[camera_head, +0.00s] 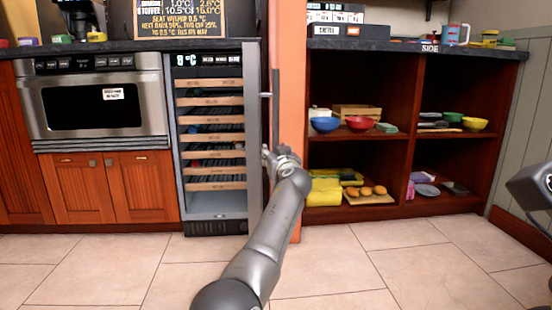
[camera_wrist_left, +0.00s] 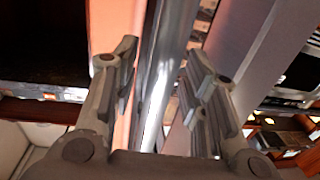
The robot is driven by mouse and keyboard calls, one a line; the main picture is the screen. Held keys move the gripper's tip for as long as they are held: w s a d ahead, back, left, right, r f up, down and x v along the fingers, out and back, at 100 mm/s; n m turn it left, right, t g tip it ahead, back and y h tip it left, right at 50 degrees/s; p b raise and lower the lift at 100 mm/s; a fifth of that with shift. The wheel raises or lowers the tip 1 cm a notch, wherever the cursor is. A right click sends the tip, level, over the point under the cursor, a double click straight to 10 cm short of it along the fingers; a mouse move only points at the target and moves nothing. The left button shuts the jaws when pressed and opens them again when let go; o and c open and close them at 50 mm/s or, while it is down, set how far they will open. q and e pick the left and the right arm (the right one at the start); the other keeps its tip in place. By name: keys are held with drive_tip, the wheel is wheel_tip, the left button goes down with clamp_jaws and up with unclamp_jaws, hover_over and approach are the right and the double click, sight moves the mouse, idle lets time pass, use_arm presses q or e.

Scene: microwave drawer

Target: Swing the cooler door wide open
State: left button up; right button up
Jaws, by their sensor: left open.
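The cooler (camera_head: 210,150) is a tall wine cooler with several wooden-fronted shelves inside. Its door (camera_head: 254,150) stands swung out toward me and shows almost edge-on, at the right side of the opening. A long vertical metal handle (camera_head: 275,115) runs along the door's outer face. My left gripper (camera_head: 279,155) is at the handle, partly hidden by my own arm. In the left wrist view, the handle bar (camera_wrist_left: 166,75) passes between the two open fingers of my left gripper (camera_wrist_left: 162,85), with gaps visible at the sides.
A built-in microwave (camera_head: 100,105) above wooden cabinet doors stands left of the cooler. Right of it, an orange panel (camera_head: 289,60) borders open shelves (camera_head: 408,130) with bowls and food. The tiled floor (camera_head: 400,262) ahead is clear.

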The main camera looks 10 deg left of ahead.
sight(277, 124)
use_arm(q)
wheel_tip(277, 124, up, 9)
drive_tip(key=shift+r, duration=0.1)
drive_tip(key=shift+c, duration=0.2)
